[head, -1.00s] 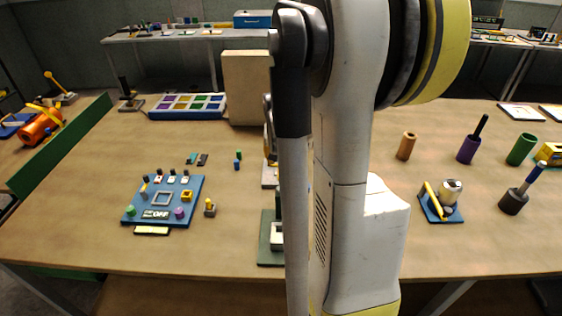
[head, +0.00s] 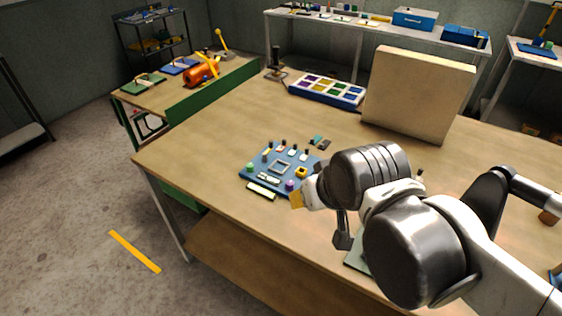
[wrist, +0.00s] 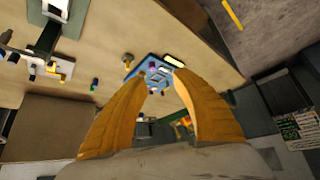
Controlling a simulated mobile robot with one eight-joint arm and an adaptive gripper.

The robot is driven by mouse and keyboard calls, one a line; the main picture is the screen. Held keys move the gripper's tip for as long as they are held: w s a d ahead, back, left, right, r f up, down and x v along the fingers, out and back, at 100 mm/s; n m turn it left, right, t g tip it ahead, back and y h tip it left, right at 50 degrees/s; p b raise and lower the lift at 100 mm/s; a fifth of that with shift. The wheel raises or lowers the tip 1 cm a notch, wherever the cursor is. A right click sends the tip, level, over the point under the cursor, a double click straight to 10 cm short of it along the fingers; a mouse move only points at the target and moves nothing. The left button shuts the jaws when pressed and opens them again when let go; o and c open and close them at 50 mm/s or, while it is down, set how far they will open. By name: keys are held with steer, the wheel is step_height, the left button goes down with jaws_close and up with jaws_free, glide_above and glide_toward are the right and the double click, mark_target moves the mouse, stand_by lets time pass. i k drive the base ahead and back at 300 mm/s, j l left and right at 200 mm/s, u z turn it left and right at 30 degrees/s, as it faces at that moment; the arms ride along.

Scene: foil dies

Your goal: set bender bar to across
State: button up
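I cannot tell for certain which part is the bender bar. An orange cylinder (head: 203,75) with a yellow bar (head: 209,66) lying over it rests on the far-left side table; the bar's exact angle is hard to read. A blue-based piece (head: 556,280) is cut off at the right edge. My gripper (head: 297,199) hangs above the main table by the blue panel's near right corner. In the wrist view its two orange fingers (wrist: 163,77) stand apart with nothing held. My arm hides part of the table on the right.
The blue panel (head: 252,179) with small knobs lies on the main table (head: 210,150). Behind it are a blue tray (head: 325,97) of coloured compartments and a tall tan board (head: 415,95). A green edge wall (head: 212,90) separates the side table. The table's left front is clear.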

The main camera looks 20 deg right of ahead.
mark_target(420, 170)
steer(key=z, duration=1.5)
